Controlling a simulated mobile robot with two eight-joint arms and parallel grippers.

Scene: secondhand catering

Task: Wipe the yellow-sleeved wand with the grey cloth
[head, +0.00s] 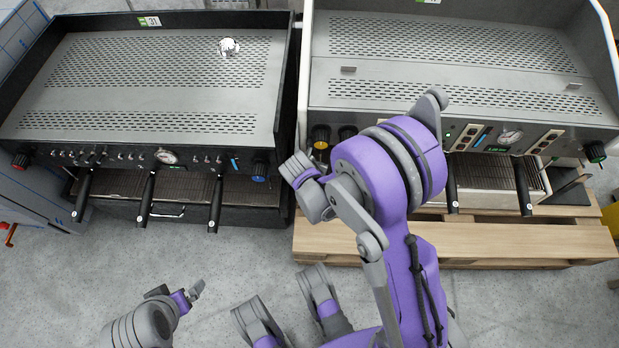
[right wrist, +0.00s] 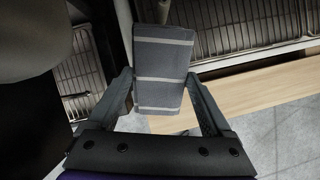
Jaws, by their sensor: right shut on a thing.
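The grey cloth (right wrist: 163,75) with pale stripes is between the fingers of my right gripper (right wrist: 160,90) in the right wrist view. The right gripper is shut on it. A pale rod (right wrist: 164,10) shows just beyond the cloth's top edge; no yellow sleeve is visible on it, and I cannot tell whether it is the wand or whether the cloth touches it. In the head view my right arm hides the right gripper and the cloth in front of the right coffee machine (head: 450,60). My left gripper (head: 180,292) is low at the left, apart from the machines; its opening is unclear.
A left coffee machine (head: 150,85) with several black-handled portafilters stands beside the right one. A small shiny object (head: 228,46) rests on its top. The right machine stands on a wooden pallet (head: 540,240). Bare concrete floor (head: 80,285) lies in front.

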